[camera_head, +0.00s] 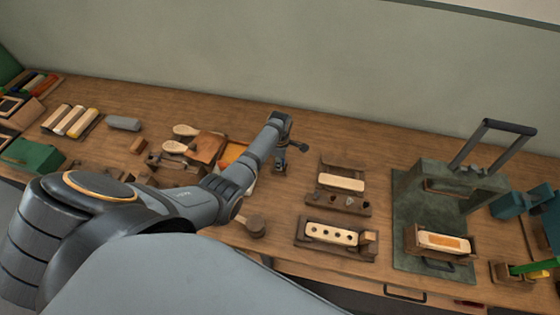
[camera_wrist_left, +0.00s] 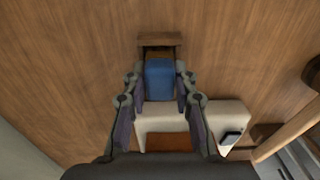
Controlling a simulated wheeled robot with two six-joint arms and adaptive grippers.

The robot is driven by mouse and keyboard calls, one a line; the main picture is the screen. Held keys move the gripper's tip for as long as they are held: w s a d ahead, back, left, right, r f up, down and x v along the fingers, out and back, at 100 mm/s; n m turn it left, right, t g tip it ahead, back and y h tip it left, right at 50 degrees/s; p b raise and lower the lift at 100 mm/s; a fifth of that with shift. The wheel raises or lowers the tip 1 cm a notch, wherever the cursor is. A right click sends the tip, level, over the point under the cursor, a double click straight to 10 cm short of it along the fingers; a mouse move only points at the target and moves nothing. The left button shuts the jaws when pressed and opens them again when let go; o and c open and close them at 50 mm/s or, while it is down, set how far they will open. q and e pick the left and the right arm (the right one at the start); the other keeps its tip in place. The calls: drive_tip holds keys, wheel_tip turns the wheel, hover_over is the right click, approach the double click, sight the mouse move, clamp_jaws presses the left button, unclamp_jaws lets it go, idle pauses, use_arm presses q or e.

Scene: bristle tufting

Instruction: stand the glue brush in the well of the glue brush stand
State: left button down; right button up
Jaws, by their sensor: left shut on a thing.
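My left gripper (camera_head: 281,165) reaches over the middle of the bench in the head view. In the left wrist view its two fingers (camera_wrist_left: 157,90) are shut on a blue block-like thing (camera_wrist_left: 160,80), probably the glue brush's handle. A dark wooden piece (camera_wrist_left: 160,39) shows just beyond the blue thing; I cannot tell whether it belongs to the brush or to the glue brush stand. The brush's lower end is hidden. I cannot make out the stand's well in either view. My right gripper is in neither view.
A pale block (camera_wrist_left: 190,116) lies close below the fingers in the left wrist view. In the head view, a pale block on a wooden rack (camera_head: 341,182) and a block with several holes (camera_head: 331,233) stand right of my gripper. Bare bench (camera_head: 330,138) lies behind them.

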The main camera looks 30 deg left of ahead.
use_arm(q)
drive_tip(key=shift+f, duration=0.25)
drive_tip(key=c, duration=0.6)
unclamp_jaws()
wheel_tip(320, 180, up, 7)
drive_tip(key=p, duration=0.7)
drive_tip(key=shift+r+p, duration=0.1)
drive_tip(key=shift+p, duration=0.2)
idle(0.3)
